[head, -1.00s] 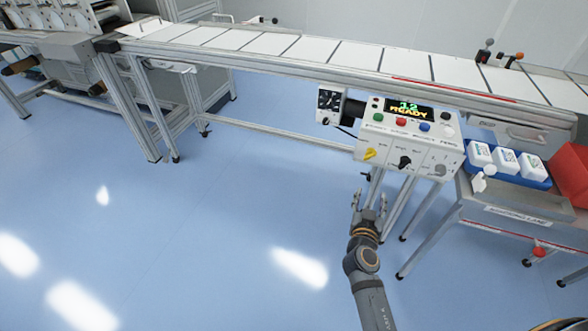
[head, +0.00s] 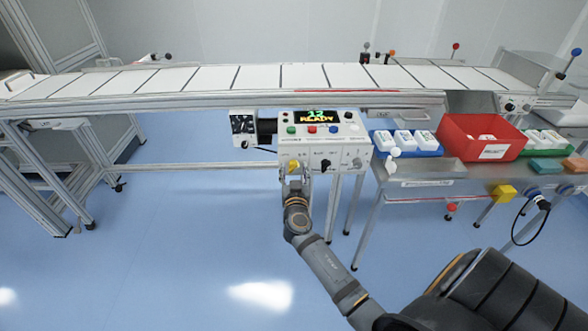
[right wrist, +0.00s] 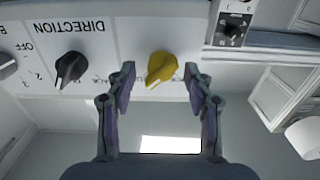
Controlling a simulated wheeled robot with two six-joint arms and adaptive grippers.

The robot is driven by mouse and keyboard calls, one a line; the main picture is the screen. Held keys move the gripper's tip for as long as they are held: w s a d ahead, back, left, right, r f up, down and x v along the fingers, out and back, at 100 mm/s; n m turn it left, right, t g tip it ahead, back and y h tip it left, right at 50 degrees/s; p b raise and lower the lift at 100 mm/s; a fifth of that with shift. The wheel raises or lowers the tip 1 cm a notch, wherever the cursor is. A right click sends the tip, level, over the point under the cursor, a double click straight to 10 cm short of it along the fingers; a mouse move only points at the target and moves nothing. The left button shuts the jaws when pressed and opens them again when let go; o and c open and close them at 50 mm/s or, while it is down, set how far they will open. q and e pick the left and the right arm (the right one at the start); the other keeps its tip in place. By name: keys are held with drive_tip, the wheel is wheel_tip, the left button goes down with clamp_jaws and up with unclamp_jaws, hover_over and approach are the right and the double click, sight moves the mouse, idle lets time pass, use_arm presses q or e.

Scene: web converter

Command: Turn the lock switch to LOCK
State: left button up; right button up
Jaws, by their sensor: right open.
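The control box (head: 340,150) hangs under the conveyor, its display reading READY. The lock switch seems to be the yellow knob (head: 293,164) at the lower left of its panel; its label is partly hidden and unreadable. In the right wrist view the yellow knob (right wrist: 161,68) is tilted, its narrow end toward the lower left. My right gripper (head: 294,174) is at the panel just in front of this knob. In the right wrist view the open fingers (right wrist: 159,76) stand on either side of the knob, with gaps visible. My left gripper is out of view.
A black DIRECTION knob (right wrist: 70,68) sits beside the yellow one. Red, green and blue buttons line the box's upper panel. To the right, a steel table (head: 420,182) holds a blue tray of white boxes and a red bin (head: 482,137). Floor below is clear.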

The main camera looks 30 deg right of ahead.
drive_tip(key=shift+c, duration=0.2)
clamp_jaws()
